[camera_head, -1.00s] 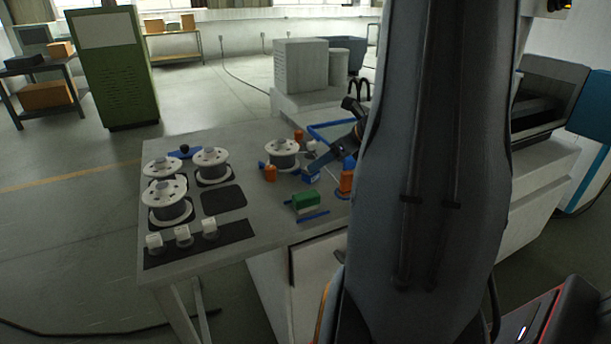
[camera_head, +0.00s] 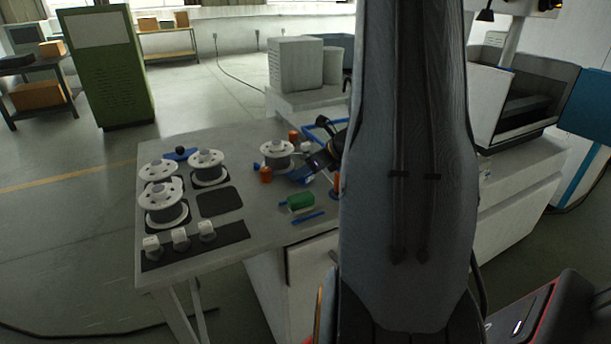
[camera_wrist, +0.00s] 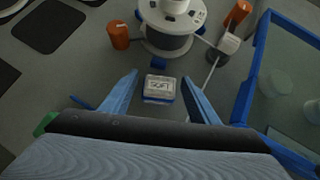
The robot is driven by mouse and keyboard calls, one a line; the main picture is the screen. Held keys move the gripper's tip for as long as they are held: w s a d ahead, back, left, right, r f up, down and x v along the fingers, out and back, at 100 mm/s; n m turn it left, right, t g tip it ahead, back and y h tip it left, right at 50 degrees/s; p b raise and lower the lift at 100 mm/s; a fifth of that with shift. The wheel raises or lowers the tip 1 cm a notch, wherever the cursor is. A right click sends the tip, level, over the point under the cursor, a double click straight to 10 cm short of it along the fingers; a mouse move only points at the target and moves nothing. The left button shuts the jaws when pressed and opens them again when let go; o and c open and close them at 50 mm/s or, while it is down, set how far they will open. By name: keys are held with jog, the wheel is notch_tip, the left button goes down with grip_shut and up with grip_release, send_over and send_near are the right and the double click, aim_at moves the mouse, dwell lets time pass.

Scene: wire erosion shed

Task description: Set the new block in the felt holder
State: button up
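In the wrist view my gripper (camera_wrist: 159,76) has two blue fingers spread apart, pointing at the grey table. A small white-topped block (camera_wrist: 158,84) with dark lettering and a blue lower part lies between the fingertips, with a gap on each side. The lettering is too small to read surely. A small blue piece (camera_wrist: 158,63) lies just beyond it. I cannot tell which piece is the new block or the felt holder. In the head view my arm hides much of the right of the table, and the gripper (camera_head: 300,176) shows only partly, low over the table.
A white wire spool (camera_wrist: 170,25) stands just beyond the fingers, with an orange cylinder (camera_wrist: 119,35) to its left. A blue-framed tray (camera_wrist: 247,95) lies to the right. A green block (camera_head: 300,202) lies nearer. More spools (camera_head: 163,203) stand at left.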

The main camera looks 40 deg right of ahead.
jog(key=c, duration=1)
jog(key=shift+o, duration=0.2)
notch_tip(320, 180, up, 10)
jog(key=shift+f+b, duration=0.1)
jog(key=shift+b, duration=0.2)
jog(key=shift+w+a, duration=0.1)
